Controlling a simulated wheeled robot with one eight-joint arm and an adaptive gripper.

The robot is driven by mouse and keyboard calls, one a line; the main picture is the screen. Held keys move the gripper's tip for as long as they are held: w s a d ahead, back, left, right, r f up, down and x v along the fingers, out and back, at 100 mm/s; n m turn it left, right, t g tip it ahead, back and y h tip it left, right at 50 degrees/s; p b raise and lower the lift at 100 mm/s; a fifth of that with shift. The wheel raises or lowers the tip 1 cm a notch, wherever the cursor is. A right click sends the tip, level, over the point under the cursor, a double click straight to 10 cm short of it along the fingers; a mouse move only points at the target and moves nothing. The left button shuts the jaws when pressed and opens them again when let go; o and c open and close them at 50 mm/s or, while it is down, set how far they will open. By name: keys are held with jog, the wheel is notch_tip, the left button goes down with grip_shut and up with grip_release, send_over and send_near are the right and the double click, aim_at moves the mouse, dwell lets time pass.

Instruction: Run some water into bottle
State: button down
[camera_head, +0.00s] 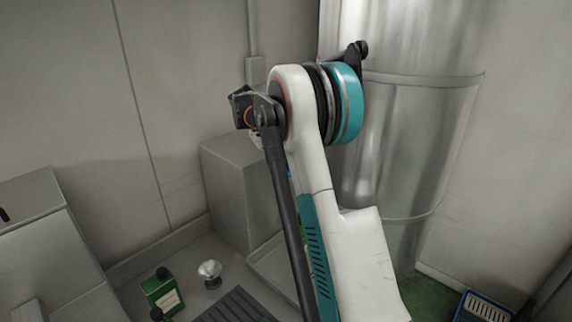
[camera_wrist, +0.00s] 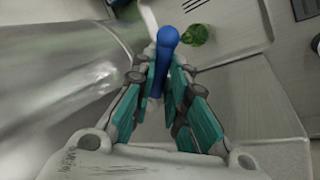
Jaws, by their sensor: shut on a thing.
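My gripper (camera_wrist: 165,66) shows in the wrist view, its teal and grey fingers closed around a blue rounded handle (camera_wrist: 167,38). The lower part of the handle is hidden between the fingers. Whether it is the tap's lever is not clear. A pale curved bar (camera_wrist: 147,16), perhaps a spout, lies just beyond it. A green, glassy round thing (camera_wrist: 196,34), likely the bottle from above, stands on the steel surface right of the handle, apart from my fingers. No water stream is visible. In the head view my arm hides the gripper and most of this area.
A steel box (camera_head: 238,185) is behind. A tall steel tank (camera_head: 415,150) rises close to my arm at right.

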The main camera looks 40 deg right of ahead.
jog(key=shift+w+m, duration=0.1)
jog(key=shift+m, duration=0.2)
jog(key=c, duration=1.6)
grip_release()
jog(key=shift+o, duration=0.2)
jog(key=v, duration=1.2)
jog(key=shift+w, duration=0.15)
